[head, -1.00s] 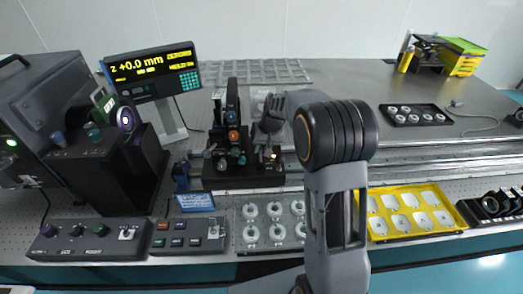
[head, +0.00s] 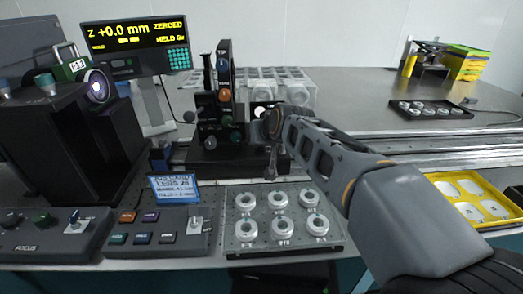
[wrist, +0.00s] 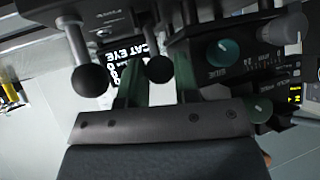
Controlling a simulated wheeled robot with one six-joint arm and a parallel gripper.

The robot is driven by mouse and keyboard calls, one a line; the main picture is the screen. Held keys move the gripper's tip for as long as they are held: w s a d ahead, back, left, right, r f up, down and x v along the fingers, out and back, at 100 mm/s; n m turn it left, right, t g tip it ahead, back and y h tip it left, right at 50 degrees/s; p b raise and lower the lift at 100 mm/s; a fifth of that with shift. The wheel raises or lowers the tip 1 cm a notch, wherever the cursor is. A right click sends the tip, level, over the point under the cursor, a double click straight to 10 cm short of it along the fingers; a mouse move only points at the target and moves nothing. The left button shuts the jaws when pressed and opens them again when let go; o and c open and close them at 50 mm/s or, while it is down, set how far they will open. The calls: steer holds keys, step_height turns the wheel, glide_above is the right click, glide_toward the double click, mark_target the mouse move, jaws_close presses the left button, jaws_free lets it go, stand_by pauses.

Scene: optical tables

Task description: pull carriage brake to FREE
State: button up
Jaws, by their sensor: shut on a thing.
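The carriage (head: 238,160) is a dark block with upright posts and knobs, standing on the rail in the middle of the head view. In the wrist view, a black ball-ended lever (wrist: 158,68) sits between the two fingers of my gripper (wrist: 158,85), which is shut on it. I take this lever to be the carriage brake; no FREE mark can be read. A second black ball lever (wrist: 90,80) is outside the fingers, to their left. In the head view my gripper (head: 268,128) is at the right side of the carriage, and its fingertips are hard to make out.
A tray of round parts (head: 283,222) and a blue-lit label screen (head: 174,189) are in front of the carriage. A switch box (head: 160,238) stands at front left. A readout (head: 135,45) shows +0.0 mm. A yellow tray (head: 470,200) lies at right, near my arm.

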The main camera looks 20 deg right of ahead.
steer(key=shift+s+f+t+b, duration=0.35)
steer(key=shift+t+b, duration=0.45)
steer(key=shift+b, duration=0.65)
steer(key=shift+r, duration=0.1)
steer(key=o, duration=0.6)
steer(key=shift+o, duration=0.2)
